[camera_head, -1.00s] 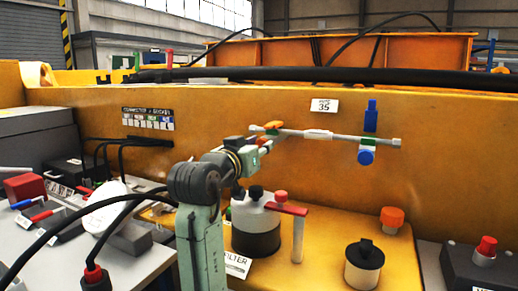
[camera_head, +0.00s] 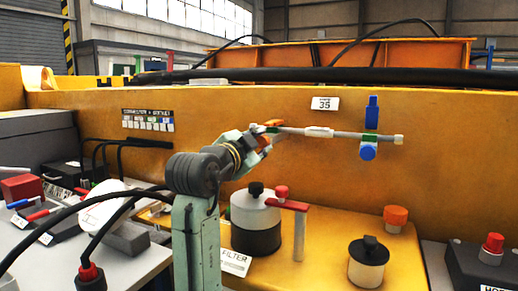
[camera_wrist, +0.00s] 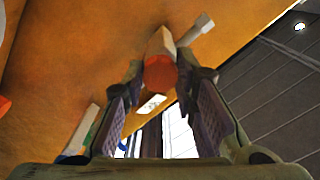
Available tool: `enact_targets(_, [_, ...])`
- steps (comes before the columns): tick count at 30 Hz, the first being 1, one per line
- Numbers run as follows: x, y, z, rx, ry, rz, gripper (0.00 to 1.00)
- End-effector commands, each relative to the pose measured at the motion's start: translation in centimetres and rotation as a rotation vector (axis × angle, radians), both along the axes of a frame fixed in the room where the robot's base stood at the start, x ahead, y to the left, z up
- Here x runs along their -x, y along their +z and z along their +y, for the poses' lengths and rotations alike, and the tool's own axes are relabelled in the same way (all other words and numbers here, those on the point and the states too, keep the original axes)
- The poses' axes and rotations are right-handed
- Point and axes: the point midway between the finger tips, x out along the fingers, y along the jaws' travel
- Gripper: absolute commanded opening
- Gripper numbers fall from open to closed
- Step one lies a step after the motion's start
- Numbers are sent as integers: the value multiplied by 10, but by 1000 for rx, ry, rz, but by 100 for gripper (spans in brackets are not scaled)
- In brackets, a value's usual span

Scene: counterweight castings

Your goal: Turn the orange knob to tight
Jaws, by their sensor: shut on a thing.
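The orange knob (camera_head: 270,124) is at the left end of a thin grey pipe (camera_head: 350,135) along the yellow wall. My gripper (camera_head: 262,138) is at that end of the pipe. In the wrist view, a faceted red-orange knob end (camera_wrist: 160,72) with a pale stem behind it sits between the fingertips of my gripper (camera_wrist: 160,76). The gripper is shut on it. The fingers partly hide the knob in the head view, and I cannot read any tight mark.
Below stand a white-and-black canister (camera_head: 256,222), a red-topped post (camera_head: 299,235), a black-lidded pot (camera_head: 366,265) and an orange cap (camera_head: 396,217). Black cables (camera_head: 100,205) cross the left side.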

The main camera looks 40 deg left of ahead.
Motion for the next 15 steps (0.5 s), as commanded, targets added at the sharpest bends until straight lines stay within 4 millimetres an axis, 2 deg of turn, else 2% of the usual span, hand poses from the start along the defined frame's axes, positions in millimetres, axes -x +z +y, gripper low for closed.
enact_targets(15, [0,-1,0,-472,-1,113,0])
